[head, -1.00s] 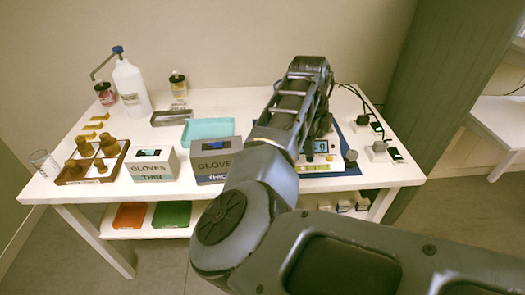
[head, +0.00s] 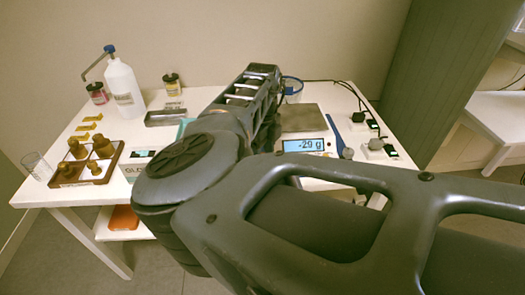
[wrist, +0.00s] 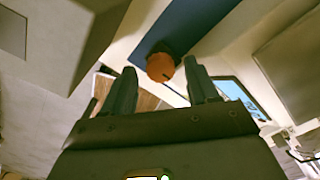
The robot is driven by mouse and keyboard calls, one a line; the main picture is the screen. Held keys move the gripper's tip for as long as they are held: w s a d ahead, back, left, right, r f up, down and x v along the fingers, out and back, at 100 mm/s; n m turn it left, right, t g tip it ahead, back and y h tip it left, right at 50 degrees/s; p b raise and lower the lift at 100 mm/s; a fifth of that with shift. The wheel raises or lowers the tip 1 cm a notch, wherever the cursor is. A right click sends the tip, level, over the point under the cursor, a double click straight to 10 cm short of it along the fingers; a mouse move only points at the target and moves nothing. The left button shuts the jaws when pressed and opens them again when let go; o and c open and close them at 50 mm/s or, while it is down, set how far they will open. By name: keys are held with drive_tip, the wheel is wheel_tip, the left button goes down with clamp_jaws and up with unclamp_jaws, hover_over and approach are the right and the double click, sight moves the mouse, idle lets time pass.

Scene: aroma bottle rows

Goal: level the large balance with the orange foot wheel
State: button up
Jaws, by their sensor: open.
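The large balance shows in the head view, with a grey pan (head: 302,118) and a lit display (head: 304,146) reading about -29 g. A grey knob (head: 347,153) is at its right side. My forearm hides its left side and my gripper in the head view. In the wrist view, the orange foot wheel (wrist: 160,67) shows between and beyond the fingertips of my open gripper (wrist: 160,75). The wheel lies against a blue strip (wrist: 172,35), and nothing is held. I cannot tell whether a finger touches the wheel.
A blue-rimmed clear vessel (head: 292,86) stands behind the balance. Black plugs and cables (head: 365,120) lie at the right. A wooden tray (head: 108,172) with brown bottles, a white wash bottle (head: 124,88) and a glass (head: 37,165) stand at the left. My arm covers the table's front middle.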

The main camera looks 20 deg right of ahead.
drive_tip(key=shift+f, duration=0.2)
drive_tip(key=c, duration=1)
